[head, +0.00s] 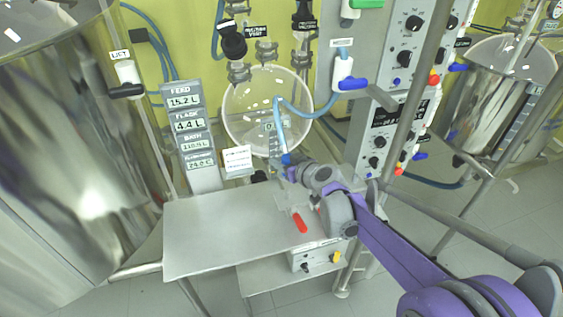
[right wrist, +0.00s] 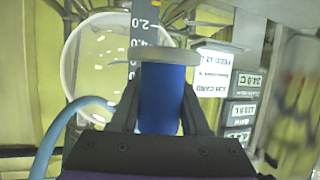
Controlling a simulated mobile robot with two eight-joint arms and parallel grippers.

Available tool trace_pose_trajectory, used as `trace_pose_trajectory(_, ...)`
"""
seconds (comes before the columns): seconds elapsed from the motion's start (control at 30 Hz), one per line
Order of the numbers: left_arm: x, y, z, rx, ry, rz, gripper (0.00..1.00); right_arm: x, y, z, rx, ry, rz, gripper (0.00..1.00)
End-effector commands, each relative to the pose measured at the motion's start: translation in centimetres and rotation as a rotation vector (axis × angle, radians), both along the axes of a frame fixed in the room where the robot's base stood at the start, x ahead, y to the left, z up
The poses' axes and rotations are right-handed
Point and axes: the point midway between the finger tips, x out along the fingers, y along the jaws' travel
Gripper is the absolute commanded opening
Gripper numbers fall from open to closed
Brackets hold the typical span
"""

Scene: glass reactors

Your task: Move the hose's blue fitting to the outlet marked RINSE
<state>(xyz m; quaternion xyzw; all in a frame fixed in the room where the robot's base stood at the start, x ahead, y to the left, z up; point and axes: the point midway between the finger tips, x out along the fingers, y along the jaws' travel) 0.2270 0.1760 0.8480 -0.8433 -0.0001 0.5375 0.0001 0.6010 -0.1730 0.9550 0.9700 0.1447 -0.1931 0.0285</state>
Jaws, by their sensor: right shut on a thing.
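The blue fitting (right wrist: 162,97) is between the two dark fingers of my right gripper (right wrist: 160,112) in the right wrist view, with a pale round disc at its upper end. In the head view my right gripper (head: 288,171) is at the back edge of the steel table, and a small blue part (head: 286,158) shows at its tip. A light blue hose (head: 278,122) hangs down to it in front of the round glass flask. The hose also curves along the left in the wrist view (right wrist: 52,136). I cannot read RINSE on any label. My left gripper is out of view.
The round glass flask (head: 240,112) is close behind the gripper. A readout post (head: 201,172) stands to its left. A blue-handled valve (head: 352,84) and a control panel (head: 398,62) are at the right. The steel table (head: 215,235) is mostly bare, with a red-handled clamp (head: 300,222).

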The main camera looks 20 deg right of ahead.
Motion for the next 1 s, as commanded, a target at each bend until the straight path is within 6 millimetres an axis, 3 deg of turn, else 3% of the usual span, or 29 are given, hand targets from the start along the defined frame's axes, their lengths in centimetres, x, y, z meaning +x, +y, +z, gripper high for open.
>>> trace_pose_trajectory(0.5,0.3,0.0,2.0,0.000,-0.007,0.000,0.50,0.0,0.0,2.7,0.000,-0.001,0.000,0.00)
trace_pose_trajectory(1.0,0.3,0.0,2.3,0.000,-0.007,0.000,0.50,0.0,0.0,2.9,0.000,0.000,0.000,0.00)
